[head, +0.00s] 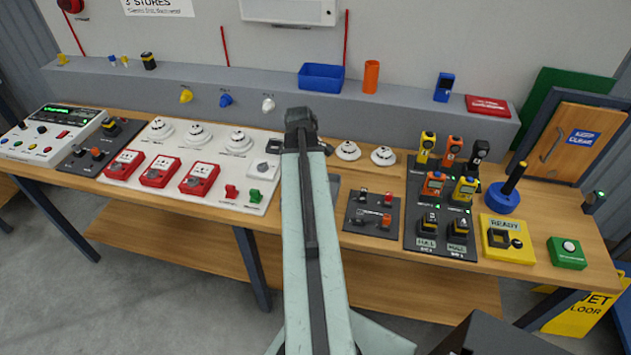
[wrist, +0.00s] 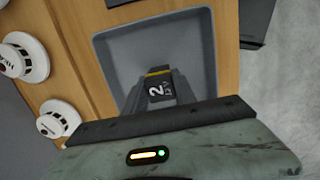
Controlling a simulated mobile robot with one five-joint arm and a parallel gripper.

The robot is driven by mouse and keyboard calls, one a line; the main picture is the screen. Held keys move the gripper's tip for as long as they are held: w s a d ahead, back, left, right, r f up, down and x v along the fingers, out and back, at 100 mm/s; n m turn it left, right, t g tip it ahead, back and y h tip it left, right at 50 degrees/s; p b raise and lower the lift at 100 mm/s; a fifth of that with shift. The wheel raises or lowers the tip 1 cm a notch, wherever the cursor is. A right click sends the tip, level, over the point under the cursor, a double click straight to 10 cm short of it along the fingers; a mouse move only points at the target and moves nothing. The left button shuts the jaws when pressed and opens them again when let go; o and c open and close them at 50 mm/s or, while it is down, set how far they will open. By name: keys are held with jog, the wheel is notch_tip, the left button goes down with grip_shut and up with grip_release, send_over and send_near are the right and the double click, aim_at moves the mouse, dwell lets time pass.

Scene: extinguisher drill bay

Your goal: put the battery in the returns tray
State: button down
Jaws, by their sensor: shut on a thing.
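My gripper (wrist: 158,92) is shut on a battery (wrist: 159,88), a black block with a yellow band and a white "2" marking, in the wrist view. The battery is over the inside of a grey tray (wrist: 104,62) with raised walls, which looks like the returns tray. I cannot tell whether the battery touches the tray floor. The near part of the tray is hidden by my gripper's body. In the head view my arm hides the gripper, the held battery and most of the tray; only a sliver of grey tray (head: 335,184) shows beside the arm.
White detectors (wrist: 58,118) stand left of the tray in the wrist view. In the head view, red call points (head: 160,171) are left of my arm. A small dark switch panel (head: 373,213) and a dark charging board (head: 413,240) with several handsets and batteries are right.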

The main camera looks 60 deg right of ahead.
jog(key=shift+f, duration=0.2)
jog(key=c, duration=1)
grip_release()
jog(key=shift+r, duration=0.1)
jog(key=r+p, duration=0.4)
jog(key=w+r+p, duration=0.1)
jog(key=r+p, duration=0.7)
jog(key=shift+w+a+r, duration=0.1)
jog(key=shift+w+a, duration=0.05)
jog(key=shift+a, duration=0.05)
